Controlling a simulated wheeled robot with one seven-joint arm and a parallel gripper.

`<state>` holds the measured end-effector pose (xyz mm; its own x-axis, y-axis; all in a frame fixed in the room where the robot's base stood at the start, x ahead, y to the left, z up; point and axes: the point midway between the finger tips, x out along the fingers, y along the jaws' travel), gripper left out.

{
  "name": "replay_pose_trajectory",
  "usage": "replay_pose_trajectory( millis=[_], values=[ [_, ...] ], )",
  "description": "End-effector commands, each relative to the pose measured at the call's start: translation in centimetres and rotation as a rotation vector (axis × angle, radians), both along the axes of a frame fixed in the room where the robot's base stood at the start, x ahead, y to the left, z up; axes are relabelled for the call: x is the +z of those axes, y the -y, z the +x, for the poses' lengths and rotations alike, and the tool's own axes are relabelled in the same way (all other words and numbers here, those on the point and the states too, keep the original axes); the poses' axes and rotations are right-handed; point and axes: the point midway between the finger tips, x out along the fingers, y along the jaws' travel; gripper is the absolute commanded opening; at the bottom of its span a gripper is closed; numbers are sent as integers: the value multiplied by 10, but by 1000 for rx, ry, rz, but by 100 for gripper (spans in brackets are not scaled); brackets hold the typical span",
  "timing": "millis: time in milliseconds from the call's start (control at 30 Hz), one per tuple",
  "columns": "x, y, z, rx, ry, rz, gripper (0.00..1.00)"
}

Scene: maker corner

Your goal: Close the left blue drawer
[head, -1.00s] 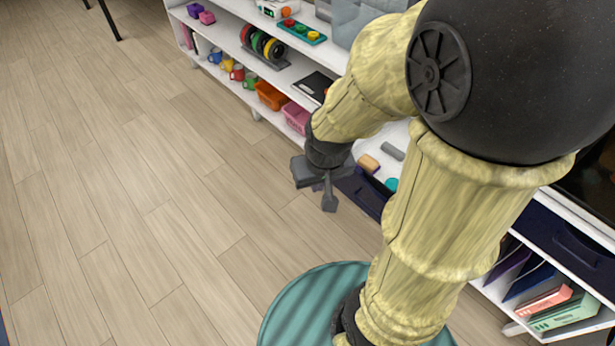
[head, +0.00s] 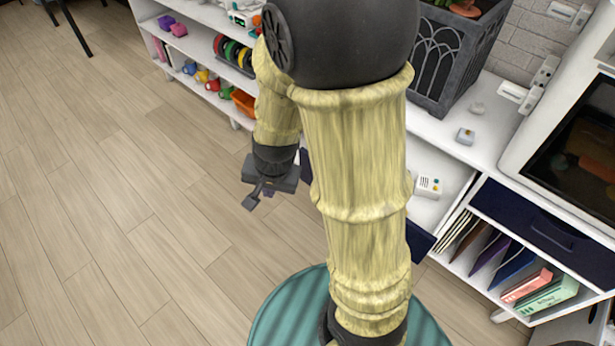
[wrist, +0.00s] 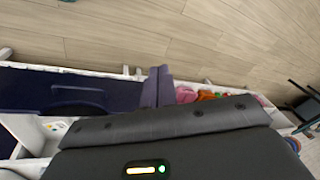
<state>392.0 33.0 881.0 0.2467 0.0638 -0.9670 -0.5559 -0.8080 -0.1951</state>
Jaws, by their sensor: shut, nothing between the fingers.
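The left blue drawer is dark navy, low in the white shelf unit. In the head view my arm covers its middle; one end (head: 419,241) shows to the right of the arm and a sliver to its left. In the wrist view its dark panel (wrist: 25,90) with an arched handle fills the left side. My gripper (head: 252,197) is shut and empty, over the floor in front of the shelves in the head view. In the wrist view its fingers (wrist: 157,86) appear beside the drawer's right end; contact is unclear.
A second navy drawer (head: 535,226) sits at right above folders (head: 510,265) and appears shut. A dark planter (head: 455,60) stands on top. The wooden floor (head: 110,200) is clear at left.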

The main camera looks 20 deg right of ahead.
Motion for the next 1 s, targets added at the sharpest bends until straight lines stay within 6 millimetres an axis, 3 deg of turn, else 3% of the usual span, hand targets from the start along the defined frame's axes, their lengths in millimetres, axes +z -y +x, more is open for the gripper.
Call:
replay_pose_trajectory(
  millis=[100, 267, 433, 600, 800, 1000],
  values=[
    [-23, -11, 21, -332, -9, 47, 0],
    [-55, -11, 42, -790, 36, 60, 0],
    [-83, 1, 55, -1251, 178, 36, 0],
    [-97, 20, 60, -1658, 437, 31, 0],
    [-97, 35, 59, -1931, 713, 81, 0],
    [-96, 38, 58, -1981, 768, 101, 0]
  ],
)
